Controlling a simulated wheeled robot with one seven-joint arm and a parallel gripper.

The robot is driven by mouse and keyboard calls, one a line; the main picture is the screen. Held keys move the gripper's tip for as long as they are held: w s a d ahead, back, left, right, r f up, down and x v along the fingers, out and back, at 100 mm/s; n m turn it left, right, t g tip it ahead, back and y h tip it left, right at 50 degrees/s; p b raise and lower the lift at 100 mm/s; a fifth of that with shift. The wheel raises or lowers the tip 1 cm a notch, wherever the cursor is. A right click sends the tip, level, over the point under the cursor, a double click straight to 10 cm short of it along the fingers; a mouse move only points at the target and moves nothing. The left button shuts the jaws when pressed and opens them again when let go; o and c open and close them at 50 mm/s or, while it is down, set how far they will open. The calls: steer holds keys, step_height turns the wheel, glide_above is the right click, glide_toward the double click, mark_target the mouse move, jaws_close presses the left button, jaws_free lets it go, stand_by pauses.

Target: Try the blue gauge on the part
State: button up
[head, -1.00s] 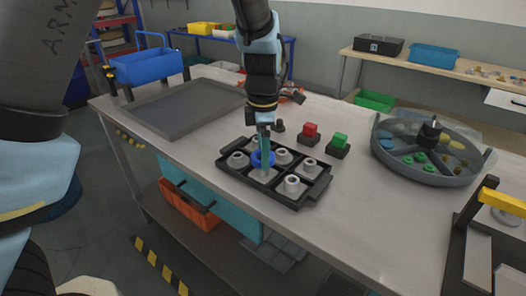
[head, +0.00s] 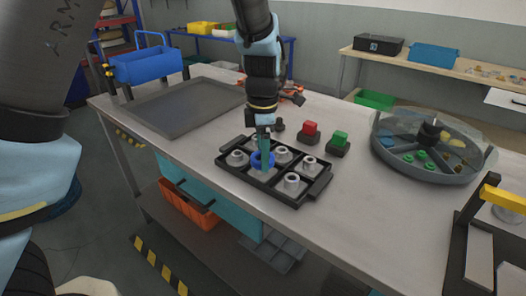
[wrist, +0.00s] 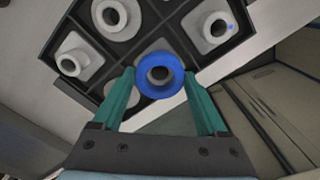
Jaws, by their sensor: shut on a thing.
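My gripper (wrist: 160,100) is shut on the blue gauge (wrist: 158,75), a ring with a central hole, between its teal fingers. In the head view the blue gauge (head: 257,160) is low over the black tray (head: 318,190), in a near-middle pocket. Grey flanged parts with hollow bosses stand in other pockets, such as one grey part (head: 292,181) at the near right and another (wrist: 110,15) in the wrist view. A pale surface shows beneath the ring. I cannot tell whether the ring is around a part's boss or just above it.
A red button block (head: 309,133) and a green one (head: 339,142) stand behind the tray. A round grey tank (head: 425,175) with coloured pieces is at the right. A flat grey tray (head: 185,105) lies at the left. A yellow-topped fixture (head: 503,199) stands at the right edge.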

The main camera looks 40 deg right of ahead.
mark_target(264, 178)
steer(key=shift+f+b, duration=0.4)
steer(key=shift+f, duration=0.95)
stand_by(1.5)
